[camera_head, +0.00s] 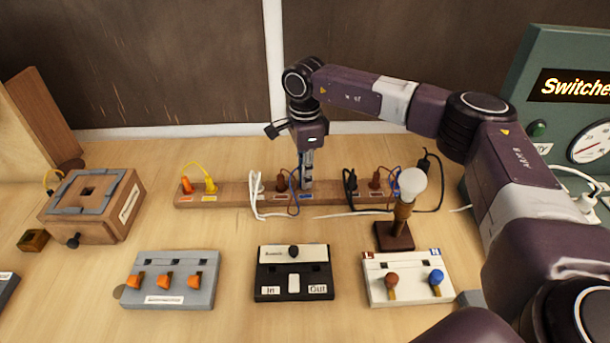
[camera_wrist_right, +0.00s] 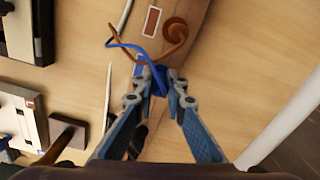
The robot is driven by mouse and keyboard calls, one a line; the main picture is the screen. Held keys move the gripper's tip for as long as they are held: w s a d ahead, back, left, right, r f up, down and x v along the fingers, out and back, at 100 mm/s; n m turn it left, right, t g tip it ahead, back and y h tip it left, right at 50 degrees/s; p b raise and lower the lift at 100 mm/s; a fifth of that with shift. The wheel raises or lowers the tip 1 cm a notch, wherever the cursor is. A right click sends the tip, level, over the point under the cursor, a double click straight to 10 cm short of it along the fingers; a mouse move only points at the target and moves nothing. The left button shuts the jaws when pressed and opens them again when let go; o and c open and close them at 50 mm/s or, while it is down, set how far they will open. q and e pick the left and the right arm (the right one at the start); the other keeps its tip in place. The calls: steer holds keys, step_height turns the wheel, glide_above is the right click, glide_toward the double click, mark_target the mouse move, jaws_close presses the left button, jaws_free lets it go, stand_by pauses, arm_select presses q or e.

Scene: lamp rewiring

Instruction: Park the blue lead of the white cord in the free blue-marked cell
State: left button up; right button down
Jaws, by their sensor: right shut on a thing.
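My right gripper (camera_head: 307,184) is over the wooden terminal rail (camera_head: 228,195), pointing down. It is shut on the blue plug end (camera_wrist_right: 158,82) of the blue lead (camera_wrist_right: 126,46). In the head view the gripper partly covers the plug, and the blue lead (camera_head: 292,198) shows to its left. The plug is at the rail, beside a blue mark (camera_wrist_right: 138,70); I cannot tell how deep it sits in the cell. A brown plug (camera_head: 282,180) stands in the rail just left of the gripper. The white cord (camera_head: 262,214) lies in front of the rail. My left gripper is not in view.
Grey (camera_head: 170,266), black (camera_head: 293,272) and white (camera_head: 409,266) switch boxes line the front. A green panel (camera_head: 555,60) stands right.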

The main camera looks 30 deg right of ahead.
steer(key=shift+f, duration=0.45)
steer(key=c, duration=1.9)
jaws_free()
step_height(320, 180, up, 12)
steer(key=shift+r, duration=0.1)
